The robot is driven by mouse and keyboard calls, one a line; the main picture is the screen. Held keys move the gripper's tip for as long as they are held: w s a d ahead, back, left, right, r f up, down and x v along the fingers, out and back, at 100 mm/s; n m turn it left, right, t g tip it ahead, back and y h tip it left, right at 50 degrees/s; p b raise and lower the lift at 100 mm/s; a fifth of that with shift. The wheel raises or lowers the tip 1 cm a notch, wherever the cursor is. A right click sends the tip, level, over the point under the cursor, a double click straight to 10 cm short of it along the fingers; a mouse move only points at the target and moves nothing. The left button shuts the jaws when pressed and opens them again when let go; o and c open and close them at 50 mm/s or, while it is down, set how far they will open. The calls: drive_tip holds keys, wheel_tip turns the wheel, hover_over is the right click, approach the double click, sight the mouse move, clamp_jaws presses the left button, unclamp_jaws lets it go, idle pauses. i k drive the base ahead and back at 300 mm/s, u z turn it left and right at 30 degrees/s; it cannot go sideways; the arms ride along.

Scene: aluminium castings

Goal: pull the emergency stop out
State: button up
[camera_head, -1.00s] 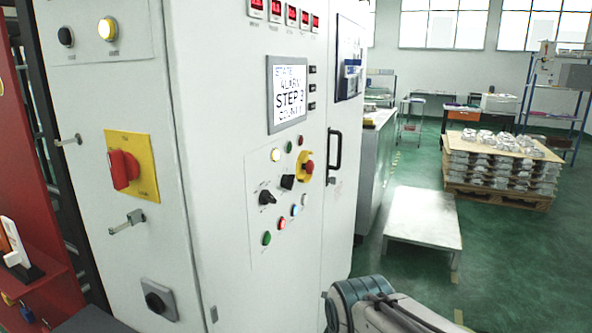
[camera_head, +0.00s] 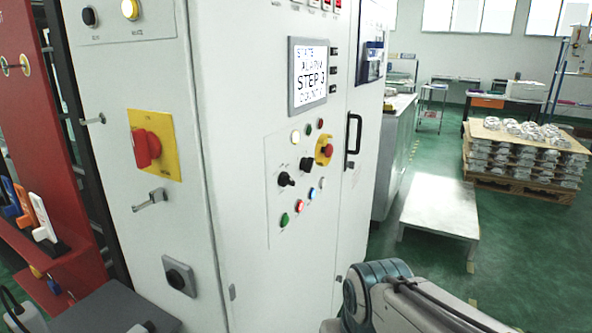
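The emergency stop (camera_head: 327,149) is a red mushroom button on a yellow plate. It sits at the upper right of the button panel on the white cabinet's front (camera_head: 240,120). I cannot tell from here whether it is pressed in. A larger red rotary switch on a yellow plate (camera_head: 158,147) is on the cabinet's left side. Part of my arm shows at the bottom right, below and in front of the panel. My gripper is outside the picture.
Around the stop are black selector knobs (camera_head: 286,179) and several lit coloured buttons. A black door handle (camera_head: 353,133) stands out just right of it. A low grey platform (camera_head: 440,204) and a pallet of castings (camera_head: 525,160) are at right. Green floor between them is clear.

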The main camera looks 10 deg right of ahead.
sight(327, 150)
drive_tip(key=z, duration=0.85)
drive_tip(key=i, duration=0.65)
drive_tip(key=u, duration=0.2)
